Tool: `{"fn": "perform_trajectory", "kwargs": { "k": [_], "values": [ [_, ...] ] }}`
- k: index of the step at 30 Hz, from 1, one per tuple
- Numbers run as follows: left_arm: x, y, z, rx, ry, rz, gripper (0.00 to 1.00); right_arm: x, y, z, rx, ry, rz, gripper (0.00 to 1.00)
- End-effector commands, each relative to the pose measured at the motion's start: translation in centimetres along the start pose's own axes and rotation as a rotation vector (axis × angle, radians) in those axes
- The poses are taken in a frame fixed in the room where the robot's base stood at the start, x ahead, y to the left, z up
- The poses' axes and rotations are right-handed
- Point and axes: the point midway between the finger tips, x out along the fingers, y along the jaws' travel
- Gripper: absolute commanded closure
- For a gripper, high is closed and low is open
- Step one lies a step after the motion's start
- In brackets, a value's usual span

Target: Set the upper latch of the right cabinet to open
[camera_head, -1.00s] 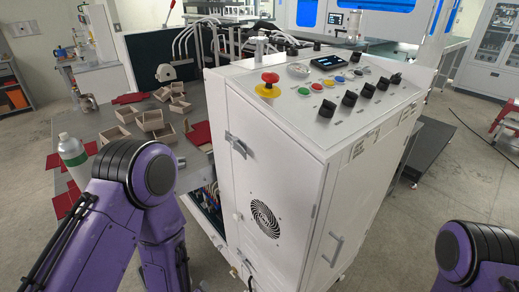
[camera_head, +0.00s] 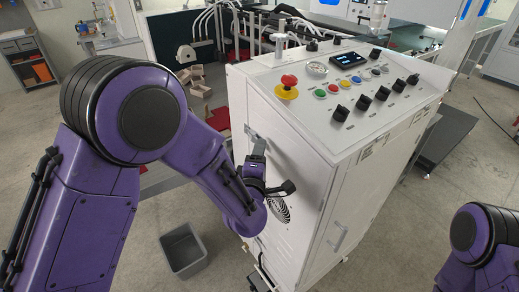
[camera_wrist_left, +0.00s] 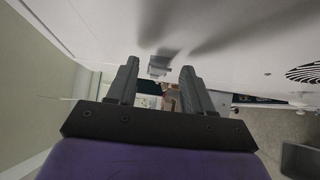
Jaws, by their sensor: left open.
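The white cabinet (camera_head: 305,165) stands in the middle of the head view, with a control panel on top. The upper latch (camera_head: 250,133) is a small grey metal piece high on its left-hand face, partly hidden by my gripper. My left gripper (camera_head: 273,166) is open close to that face, just below the latch. In the left wrist view the latch (camera_wrist_left: 158,67) shows beyond and between the open fingertips (camera_wrist_left: 160,74), with no visible contact. I cannot tell how the latch is set. My right gripper is out of view; only part of that arm shows.
A red emergency button (camera_head: 288,84) and several knobs stand on the panel. A round vent (camera_head: 280,210) lies below my gripper. A grey bin (camera_head: 183,250) stands on the floor left of the cabinet.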

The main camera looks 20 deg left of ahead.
Motion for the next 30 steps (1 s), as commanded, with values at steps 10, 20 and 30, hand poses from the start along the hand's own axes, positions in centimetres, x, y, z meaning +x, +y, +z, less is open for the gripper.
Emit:
{"fn": "perform_trajectory", "kwargs": {
  "k": [10, 20, 30],
  "values": [
    [0.3, -0.1, -0.1, 0.001, 0.001, 0.000, 0.68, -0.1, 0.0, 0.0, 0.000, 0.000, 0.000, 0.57],
    [0.3, -0.1, -0.2, 0.001, -0.006, 0.000, 1.00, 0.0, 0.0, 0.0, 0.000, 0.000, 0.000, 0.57],
    [-0.1, -0.3, -1.4, 0.000, -0.145, 0.000, 1.00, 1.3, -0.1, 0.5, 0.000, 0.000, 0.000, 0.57]
  ]
}}
